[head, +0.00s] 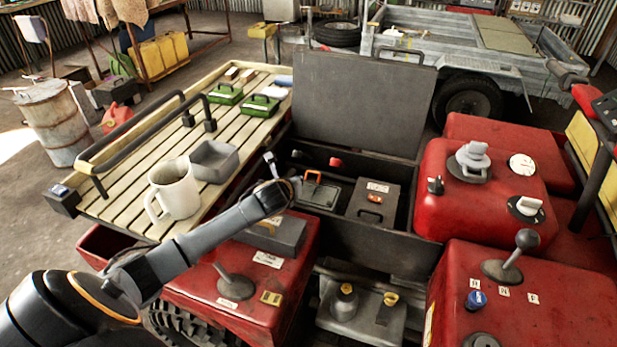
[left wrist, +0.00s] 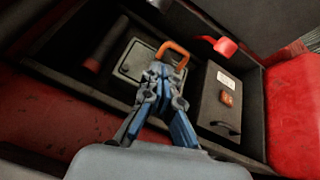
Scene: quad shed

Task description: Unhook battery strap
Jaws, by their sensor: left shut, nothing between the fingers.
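A dark open-topped storage box (head: 377,237) sits on the red quad with its lid raised. Inside on the left is a black battery-like case (head: 320,193), also in the left wrist view (left wrist: 134,62), with an orange loop (head: 313,175) at its top edge. I cannot tell whether the loop is the strap's hook. My left gripper (head: 269,160) is over the box's left side. In the left wrist view its shut, empty fingertips (left wrist: 168,73) appear just below the orange loop (left wrist: 173,53); contact is unclear. My right gripper is not in view.
A dark case with an orange latch (head: 377,188) stands right of the battery. A red-handled item (head: 336,162) lies behind. The raised lid (head: 362,105) blocks the back.

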